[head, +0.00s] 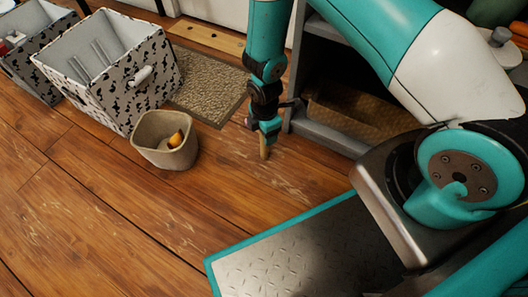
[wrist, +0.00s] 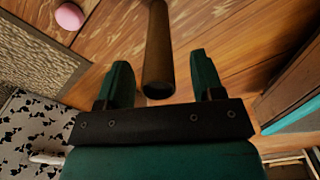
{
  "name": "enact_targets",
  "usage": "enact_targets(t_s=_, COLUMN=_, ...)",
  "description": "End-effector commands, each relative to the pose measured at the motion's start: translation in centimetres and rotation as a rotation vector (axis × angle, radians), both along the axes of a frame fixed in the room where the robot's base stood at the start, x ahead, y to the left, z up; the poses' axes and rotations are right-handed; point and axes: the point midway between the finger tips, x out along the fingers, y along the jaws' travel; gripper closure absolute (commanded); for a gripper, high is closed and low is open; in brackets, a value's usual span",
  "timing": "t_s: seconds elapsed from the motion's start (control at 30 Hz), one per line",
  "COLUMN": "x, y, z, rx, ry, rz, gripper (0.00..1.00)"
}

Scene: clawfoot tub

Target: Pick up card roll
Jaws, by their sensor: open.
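The card roll (wrist: 158,45) is a brown cylinder in the wrist view, with its dark open end toward my gripper (wrist: 160,68). Its near end lies between the two green fingers in the picture, with a gap on each side. In the head view, the tan card roll (head: 264,152) shows as a short upright piece just below my gripper (head: 267,139), above the wooden floor. My gripper points down and is open. Part of the roll's top is hidden by the fingers in the head view.
A beige bin (head: 150,155) with an orange item stands left of my gripper. A patterned box (head: 110,85) and a mat (head: 208,88) are behind. A grey shelf unit (head: 320,140) stands close on the right. A pink object (wrist: 69,16) lies on the floor nearby.

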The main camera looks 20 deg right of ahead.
Motion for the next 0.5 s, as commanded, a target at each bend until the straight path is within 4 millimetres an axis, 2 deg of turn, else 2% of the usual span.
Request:
enact_targets(t_s=0.03, x=0.00, y=0.02, z=-1.42, rx=0.000, ry=0.000, rz=0.000, gripper=0.39)
enact_targets(t_s=0.07, x=0.02, y=0.02, z=-1.63, rx=0.000, ry=0.000, rz=0.000, gripper=0.39)
enact_targets(t_s=0.3, x=0.06, y=0.04, z=-1.54, rx=0.000, ry=-0.001, rz=0.000, gripper=0.39)
enact_targets(t_s=0.33, x=0.06, y=0.04, z=-1.54, rx=0.000, ry=-0.001, rz=0.000, gripper=0.41)
enact_targets(t_s=0.5, x=0.05, y=0.02, z=-1.53, rx=0.000, ry=-0.001, rz=0.000, gripper=0.80)
